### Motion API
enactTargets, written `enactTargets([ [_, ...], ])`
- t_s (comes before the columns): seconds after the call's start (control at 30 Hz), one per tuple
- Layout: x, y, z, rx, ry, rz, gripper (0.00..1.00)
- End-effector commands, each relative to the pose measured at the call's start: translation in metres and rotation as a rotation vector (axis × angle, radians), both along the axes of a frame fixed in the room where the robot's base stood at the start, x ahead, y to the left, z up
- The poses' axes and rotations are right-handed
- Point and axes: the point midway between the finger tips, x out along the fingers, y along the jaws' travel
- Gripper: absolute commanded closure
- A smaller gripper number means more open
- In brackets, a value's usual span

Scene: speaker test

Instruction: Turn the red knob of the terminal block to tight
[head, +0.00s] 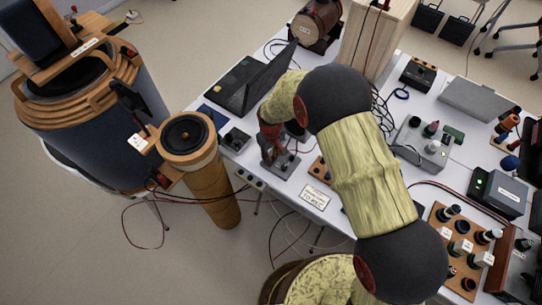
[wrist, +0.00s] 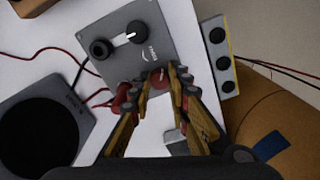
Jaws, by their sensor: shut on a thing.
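The terminal block is a grey plate (wrist: 165,42) with two black round posts on it, one with a white bar beside it, and small printed marks. The red knob (wrist: 160,77) sits at the plate's near edge in the wrist view. My gripper (wrist: 163,80) has one finger on each side of this knob and is shut on it. A second red part (wrist: 122,98) with red wire lies just left of the fingers. In the head view my gripper (head: 271,146) is over the grey block (head: 283,167); the knob is mostly hidden there.
A box with several black knobs (wrist: 218,50) stands close on the right in the wrist view. A dark speaker-like disc (wrist: 38,138) is on the left. In the head view, a laptop (head: 245,85) is behind my gripper and a label card (head: 315,197) lies to the right.

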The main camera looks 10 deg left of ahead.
Motion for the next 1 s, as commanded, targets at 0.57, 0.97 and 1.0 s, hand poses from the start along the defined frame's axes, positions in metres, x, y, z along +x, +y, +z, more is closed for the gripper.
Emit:
enactTargets([
  [0.57,0.0007,0.0011,0.0011,0.001,-0.001,-0.547,1.0],
  [0.97,0.0009,0.0014,0.0011,0.003,-0.002,-0.927,1.0],
  [1.0,0.0009,0.0014,0.0011,0.003,-0.002,-0.965,1.0],
])
